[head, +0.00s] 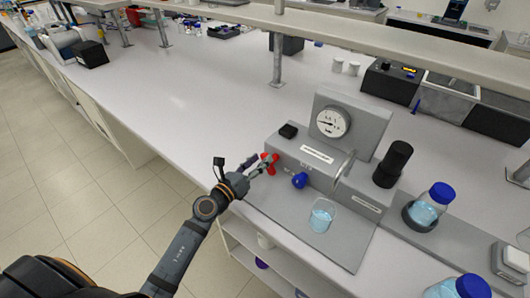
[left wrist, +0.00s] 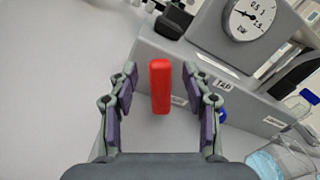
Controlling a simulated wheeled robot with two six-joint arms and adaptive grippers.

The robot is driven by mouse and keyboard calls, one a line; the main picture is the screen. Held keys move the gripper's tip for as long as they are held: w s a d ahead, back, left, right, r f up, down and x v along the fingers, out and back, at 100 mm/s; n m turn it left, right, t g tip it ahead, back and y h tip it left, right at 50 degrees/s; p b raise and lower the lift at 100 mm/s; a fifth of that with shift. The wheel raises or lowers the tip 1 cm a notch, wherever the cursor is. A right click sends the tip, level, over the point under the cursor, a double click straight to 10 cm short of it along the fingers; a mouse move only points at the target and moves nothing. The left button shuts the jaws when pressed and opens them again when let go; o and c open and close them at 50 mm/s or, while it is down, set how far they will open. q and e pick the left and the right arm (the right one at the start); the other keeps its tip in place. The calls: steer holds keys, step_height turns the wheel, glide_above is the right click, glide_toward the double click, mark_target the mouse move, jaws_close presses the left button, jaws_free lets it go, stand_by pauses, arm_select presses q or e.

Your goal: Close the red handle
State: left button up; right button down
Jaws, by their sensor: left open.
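The red handle (head: 270,164) is on the left part of the grey rig's front, left of a blue knob (head: 300,180). My left gripper (head: 259,165) is open at the red handle. In the left wrist view the red handle (left wrist: 160,86) stands upright in the picture between the two fingers of my left gripper (left wrist: 159,88). A gap shows on each side, and neither finger pad appears to touch it. The handle's mount is mostly hidden behind it in that view. My right gripper is not in view.
The rig has a round gauge (head: 332,122) on its back panel. A beaker of light blue liquid (head: 321,215) stands on its base plate. A black cylinder (head: 393,164) and a blue-capped bottle (head: 432,204) are to the right. The bench left of the rig is clear.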

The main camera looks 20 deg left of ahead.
mark_target(262, 158)
arm_select(q)
steer(key=x, duration=0.3)
steer(key=shift+w, duration=0.15)
